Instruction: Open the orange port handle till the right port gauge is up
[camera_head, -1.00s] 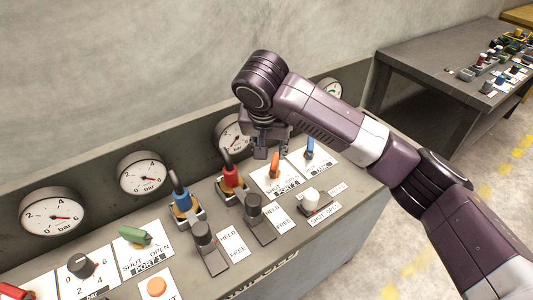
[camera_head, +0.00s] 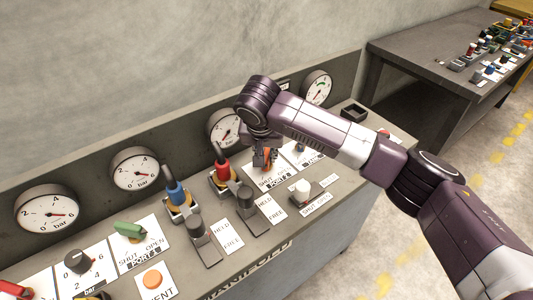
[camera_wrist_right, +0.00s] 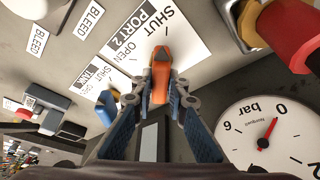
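The orange port handle (camera_head: 265,156) stands on the PORT 2 plate (camera_head: 269,178), marked SHUT and OPEN. My right gripper (camera_head: 264,150) points down at it. In the right wrist view the orange handle (camera_wrist_right: 161,76) lies between the two fingertips of my right gripper (camera_wrist_right: 159,92). The fingers are close on both sides; I cannot tell whether they press on it. A gauge (camera_head: 225,130) stands behind the gripper, partly hidden. In the wrist view a gauge (camera_wrist_right: 268,140) has its red needle near 0. My left gripper is not in view.
A blue handle (camera_wrist_right: 107,108) is close beside the gripper. A red-handled lever (camera_head: 222,168) and a blue-handled lever (camera_head: 174,188) stand to the left. A green handle (camera_head: 130,230), a white knob (camera_head: 301,188) and black levers are on the panel. Other gauges (camera_head: 135,170) line the back.

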